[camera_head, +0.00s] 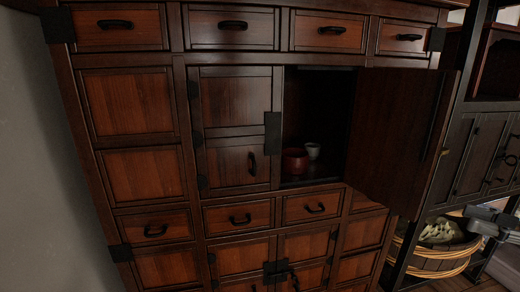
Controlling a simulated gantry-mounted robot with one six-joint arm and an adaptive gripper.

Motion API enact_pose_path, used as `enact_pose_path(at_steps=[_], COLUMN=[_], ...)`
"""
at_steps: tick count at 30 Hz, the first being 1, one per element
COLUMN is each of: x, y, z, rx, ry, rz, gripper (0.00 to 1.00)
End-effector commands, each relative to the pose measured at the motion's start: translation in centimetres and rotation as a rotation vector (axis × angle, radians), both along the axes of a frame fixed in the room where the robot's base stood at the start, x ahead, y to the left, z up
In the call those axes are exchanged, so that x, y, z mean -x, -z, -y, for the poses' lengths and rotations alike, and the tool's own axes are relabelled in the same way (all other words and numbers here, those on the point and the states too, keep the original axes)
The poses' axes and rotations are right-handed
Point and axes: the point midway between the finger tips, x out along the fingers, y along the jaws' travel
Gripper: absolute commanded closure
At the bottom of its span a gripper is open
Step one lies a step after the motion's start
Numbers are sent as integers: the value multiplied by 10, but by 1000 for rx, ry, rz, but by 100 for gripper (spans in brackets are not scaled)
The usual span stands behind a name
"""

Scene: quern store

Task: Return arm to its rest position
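A grey mechanical part, apparently my gripper (492,222), shows at the right edge of the head view. It is cut off by the picture edge and small, so its fingers cannot be made out clearly. It appears in front of the dark shelf unit, to the right of the wooden cabinet (128,103) and apart from the open cabinet door (395,135). Nothing can be seen held in it.
The cabinet door stands swung open to the right. Inside the open compartment are a reddish-brown cup (295,161) and a pale cup (313,151). The visible drawers look shut. A round tub (437,264) with pale green contents sits at the lower right.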

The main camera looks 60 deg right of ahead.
Motion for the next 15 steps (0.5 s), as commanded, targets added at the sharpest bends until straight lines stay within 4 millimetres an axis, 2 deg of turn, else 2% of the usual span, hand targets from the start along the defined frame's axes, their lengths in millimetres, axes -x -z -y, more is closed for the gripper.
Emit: enact_pose_path(at_steps=[1,8,10,14,15], x=[-22,-109,-139,-205,-229], y=[10,50,64,95,107], z=[-1,-14,-23,-50,-63], rx=[-14,-75,-92,-122,-131], ry=[-16,-50,-59,-80,-87], rz=[-18,-111,-145,-220,-248], gripper=[64,64,64,64,64])
